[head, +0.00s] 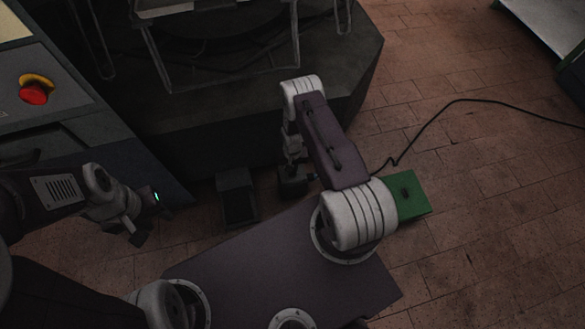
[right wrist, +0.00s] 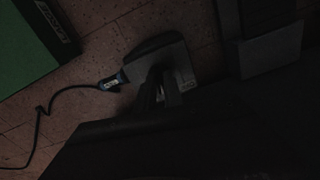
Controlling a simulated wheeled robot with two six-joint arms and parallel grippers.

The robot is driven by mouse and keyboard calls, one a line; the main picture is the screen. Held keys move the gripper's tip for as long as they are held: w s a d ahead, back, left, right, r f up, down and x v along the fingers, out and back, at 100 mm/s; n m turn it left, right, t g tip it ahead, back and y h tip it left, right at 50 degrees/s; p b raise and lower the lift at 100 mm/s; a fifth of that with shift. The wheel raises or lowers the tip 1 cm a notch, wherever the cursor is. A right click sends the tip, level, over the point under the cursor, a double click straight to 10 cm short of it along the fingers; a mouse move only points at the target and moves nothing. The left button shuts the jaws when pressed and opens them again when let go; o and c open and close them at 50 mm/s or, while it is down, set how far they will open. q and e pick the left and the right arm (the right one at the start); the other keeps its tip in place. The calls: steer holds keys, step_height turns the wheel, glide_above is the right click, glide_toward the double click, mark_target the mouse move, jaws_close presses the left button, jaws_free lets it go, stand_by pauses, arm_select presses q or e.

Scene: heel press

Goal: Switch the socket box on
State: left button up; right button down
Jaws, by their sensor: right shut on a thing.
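A dark open-fronted box (head: 238,197) stands on the floor by the machine base (head: 340,75). A black cable (head: 450,103) runs over the tiles to the right. A red stop button (head: 34,94) is on the left cabinet. The right floor is mostly clear.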

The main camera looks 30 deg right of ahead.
steer(key=m, duration=0.4)
steer(key=shift+m, duration=0.7)
steer(key=c, duration=1.5)
jaws_free()
steer(key=shift+o, duration=0.2)
step_height(320, 180, up, 8)
steer(key=p, duration=0.4)
steer(key=shift+r+p, duration=0.1)
steer(key=shift+p, duration=0.25)
steer(key=shift+r, duration=0.45)
